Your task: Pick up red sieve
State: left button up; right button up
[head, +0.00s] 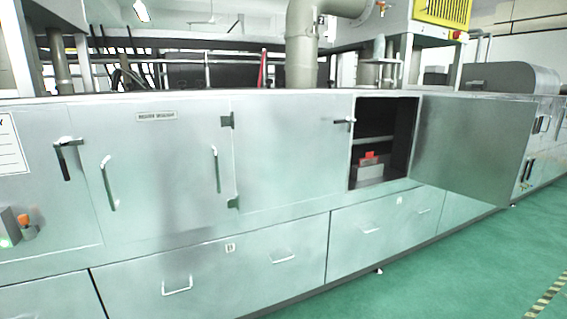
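A small red object (369,156) sits inside the open compartment (383,125) of the long metal machine, on top of a grey box-like block (370,172). It is too small to tell for certain whether it is the red sieve. The compartment's inside is dark, and its lower part is partly hidden by the front frame. Neither of my grippers is in view.
The compartment's metal door (472,150) stands swung open to the right. Closed doors with handles (108,183) and drawers (385,230) line the machine front. Green floor (450,275) is clear at the lower right, with a striped line (548,290) at the edge.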

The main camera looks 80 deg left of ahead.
aim_at(370, 158)
jog(key=u, duration=2)
jog(key=i+l+z, duration=0.15)
jog(key=i+z, duration=0.15)
jog(key=i, duration=0.25)
